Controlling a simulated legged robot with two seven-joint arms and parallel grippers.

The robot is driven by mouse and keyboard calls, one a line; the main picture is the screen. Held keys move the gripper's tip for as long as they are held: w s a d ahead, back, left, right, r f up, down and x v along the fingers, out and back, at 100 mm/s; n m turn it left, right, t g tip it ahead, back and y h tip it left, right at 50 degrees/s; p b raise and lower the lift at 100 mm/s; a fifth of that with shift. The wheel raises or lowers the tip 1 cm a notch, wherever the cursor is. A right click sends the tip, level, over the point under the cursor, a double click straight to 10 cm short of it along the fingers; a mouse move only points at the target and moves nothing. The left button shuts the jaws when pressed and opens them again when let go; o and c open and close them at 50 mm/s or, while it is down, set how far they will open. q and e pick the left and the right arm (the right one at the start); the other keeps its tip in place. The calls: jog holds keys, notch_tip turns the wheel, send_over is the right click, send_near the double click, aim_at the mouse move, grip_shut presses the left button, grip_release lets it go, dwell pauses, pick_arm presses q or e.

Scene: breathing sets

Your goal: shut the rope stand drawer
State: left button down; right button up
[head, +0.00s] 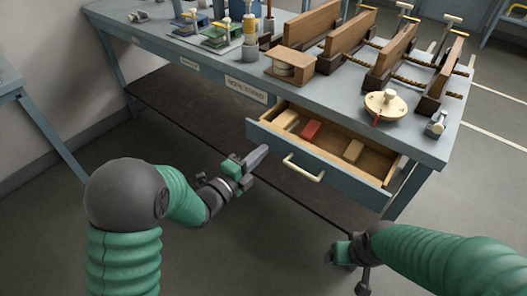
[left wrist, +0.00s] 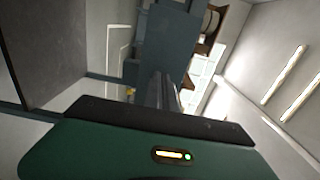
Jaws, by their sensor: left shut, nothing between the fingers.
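The rope stand drawer (head: 271,149) is pulled out below the blue-grey bench top, at its right part. It has a blue-grey front and a pale bar handle (head: 303,168). Inside lie a red block (head: 311,131) and pale wooden blocks. My left gripper (head: 260,155) is shut and empty, with its fingertips close to the left part of the drawer front; I cannot tell whether they touch. In the left wrist view its fingers (left wrist: 168,92) point at a blue-grey panel. My right gripper (head: 342,250) is low, in front of the bench and below the drawer; its fingers are not clear.
The bench top (head: 330,92) carries wooden stands with ropes, a round wooden disc (head: 387,105) and a wooden box (head: 290,66). A label (head: 246,89) is on the bench edge left of the drawer. Grey floor in front is clear. Another table (head: 12,85) is at left.

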pick_arm(q)
jog(key=shift+x, duration=0.75)
jog(key=shift+d, duration=0.4)
pick_arm(e)
jog(key=shift+d+f, duration=0.15)
jog(key=shift+d, duration=0.15)
pick_arm(q)
jog(key=shift+w+a, duration=0.1)
pick_arm(e)
jog(key=shift+a, duration=0.1)
